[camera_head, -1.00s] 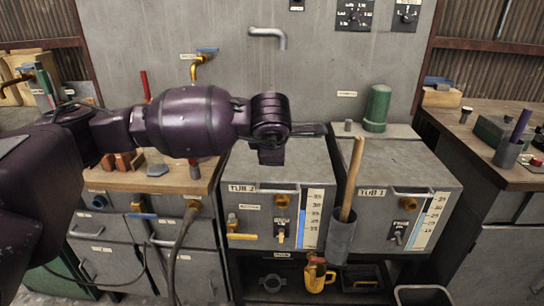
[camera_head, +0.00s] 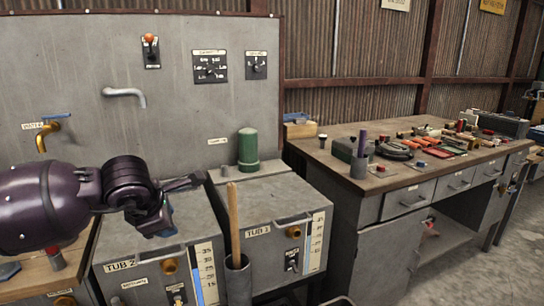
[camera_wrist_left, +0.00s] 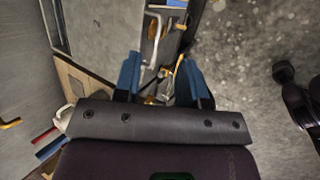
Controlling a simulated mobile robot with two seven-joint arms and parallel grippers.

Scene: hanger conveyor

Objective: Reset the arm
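My left arm enters the head view from the left, dark purple. Its left gripper (camera_head: 178,202) is above and in front of the grey Tub 2 box (camera_head: 160,262), with nothing seen in it. In the left wrist view the two blue fingers of this gripper (camera_wrist_left: 158,82) stand well apart, and it is open and empty.
Tub 1 (camera_head: 272,238) stands right of Tub 2, with a wooden-handled tool (camera_head: 233,215) in a holder before them. A green cylinder (camera_head: 248,148) stands behind. A cluttered workbench (camera_head: 400,185) is at right, with open floor beside it.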

